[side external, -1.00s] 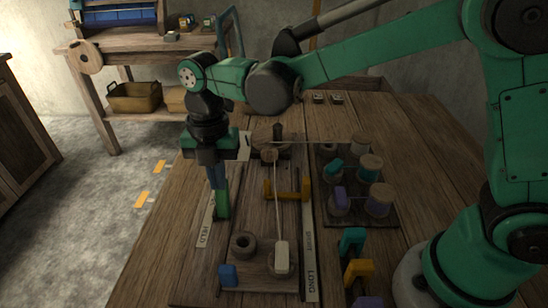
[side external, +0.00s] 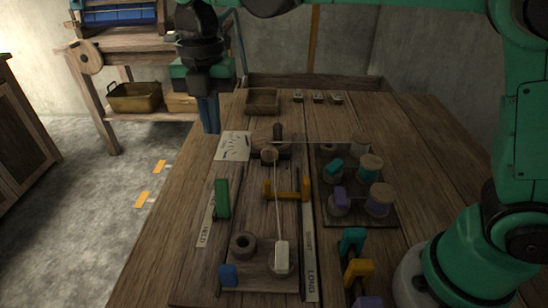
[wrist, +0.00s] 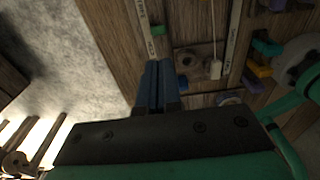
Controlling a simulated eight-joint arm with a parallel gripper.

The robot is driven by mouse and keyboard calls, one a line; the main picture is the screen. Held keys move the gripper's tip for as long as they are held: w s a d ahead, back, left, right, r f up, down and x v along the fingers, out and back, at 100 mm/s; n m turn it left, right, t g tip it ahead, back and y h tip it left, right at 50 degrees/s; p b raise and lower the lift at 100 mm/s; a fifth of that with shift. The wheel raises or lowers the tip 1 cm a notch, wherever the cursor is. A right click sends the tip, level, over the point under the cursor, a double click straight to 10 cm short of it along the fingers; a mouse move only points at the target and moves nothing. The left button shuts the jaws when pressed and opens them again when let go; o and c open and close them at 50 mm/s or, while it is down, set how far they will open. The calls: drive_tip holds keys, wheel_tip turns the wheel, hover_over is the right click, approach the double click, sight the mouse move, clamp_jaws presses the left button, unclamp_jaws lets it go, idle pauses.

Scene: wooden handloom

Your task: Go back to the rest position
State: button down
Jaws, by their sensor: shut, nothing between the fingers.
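My gripper (side external: 209,115) is raised above the far left part of the wooden table (side external: 420,150), with its fingers pointing down. It is shut and empty. In the wrist view its blue fingers (wrist: 157,85) lie side by side. A green block (side external: 222,198) stands on the strip marked HELD (side external: 205,229), apart from my gripper.
A board holds a blue block (side external: 228,274), a ring (side external: 243,244) and a yellow bracket (side external: 287,189). A spool rack (side external: 385,217) stands to its right. Teal (side external: 352,241) and yellow (side external: 358,271) pieces lie in front. A small tray (side external: 263,102) sits at the back.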

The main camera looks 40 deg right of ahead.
drive_tip(key=s+d+f+m+t, duration=0.2)
drive_tip(key=s+d+m+t, duration=0.4)
drive_tip(key=m, duration=0.7)
drive_tip(key=s+d+f+m+t, duration=0.15)
drive_tip(key=s+d+m, duration=0.4)
drive_tip(key=m, duration=0.85)
drive_tip(key=w+a+r+n+h, duration=0.15)
drive_tip(key=a+n, duration=0.65)
drive_tip(key=a, duration=0.9)
approach(217, 195)
drive_tip(key=shift+g+y, duration=0.25)
drive_tip(key=shift+g, duration=0.1)
drive_tip(key=f, duration=0.1)
drive_tip(key=a+f, duration=0.2)
drive_tip(key=shift+w+f, duration=0.25)
drive_tip(key=shift+w, duration=0.15)
drive_tip(key=shift+w+d+f, duration=0.4)
drive_tip(key=shift+w+d, duration=0.4)
drive_tip(key=shift+w, duration=0.05)
drive_tip(key=shift+w+d+f, duration=0.25)
drive_tip(key=shift+w+d, duration=0.3)
